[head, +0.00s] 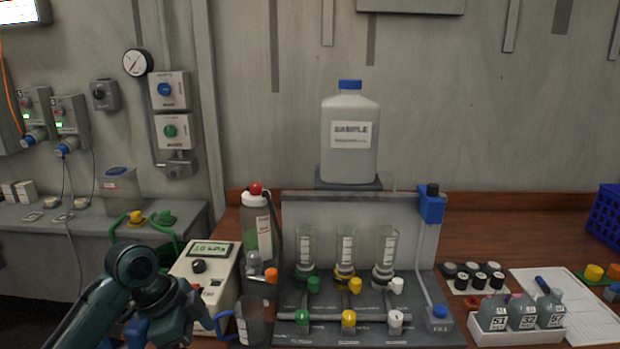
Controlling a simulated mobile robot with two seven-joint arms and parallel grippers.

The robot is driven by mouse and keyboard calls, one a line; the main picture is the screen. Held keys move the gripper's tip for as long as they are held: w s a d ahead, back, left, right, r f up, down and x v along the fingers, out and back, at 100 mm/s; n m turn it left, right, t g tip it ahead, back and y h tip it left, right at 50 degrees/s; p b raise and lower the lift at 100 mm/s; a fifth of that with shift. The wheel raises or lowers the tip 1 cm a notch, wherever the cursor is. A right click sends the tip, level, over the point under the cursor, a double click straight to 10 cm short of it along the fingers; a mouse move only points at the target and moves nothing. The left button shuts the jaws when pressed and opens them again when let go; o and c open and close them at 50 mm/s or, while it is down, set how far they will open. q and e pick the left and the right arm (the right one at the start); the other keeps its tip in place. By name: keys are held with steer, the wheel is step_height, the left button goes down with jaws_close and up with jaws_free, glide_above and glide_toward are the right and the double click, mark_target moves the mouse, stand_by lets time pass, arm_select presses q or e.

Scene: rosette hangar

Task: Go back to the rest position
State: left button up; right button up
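My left arm comes in at the bottom left, and its wrist end with the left gripper (178,315) is low in the head view, in front of the pressure box (205,275). The fingers are not clear there, so I cannot tell whether they are open or shut, or hold anything. A clear jug with a blue handle (250,322) stands just right of it; I cannot tell whether they touch. My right arm and gripper are not in view.
A grey valve rig (365,325) with several coloured knobs fills the bench's middle. Behind it a large sample bottle (349,140) stands on a raised support. A red-capped bottle (257,225) stands left. A white tray of small bottles (518,335) and paper (590,315) lie right.

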arm_select(q)
steer(key=s+d+f+n+t, duration=0.2)
steer(key=f+n, duration=0.1)
steer(key=f, duration=0.5)
steer(key=s+d+f+n+t, duration=0.2)
steer(key=s+f+n, duration=0.15)
steer(key=f, duration=0.45)
steer(key=s+f+n+t+y, duration=0.1)
steer(key=s+f+n+t, duration=0.1)
steer(key=s, duration=0.4)
steer(key=s+f+n+t, duration=0.3)
steer(key=s+n, duration=0.1)
steer(key=s, duration=0.3)
steer(key=shift+a+f+y, duration=0.2)
steer(key=shift+a+y, duration=0.2)
steer(key=shift+a, duration=0.05)
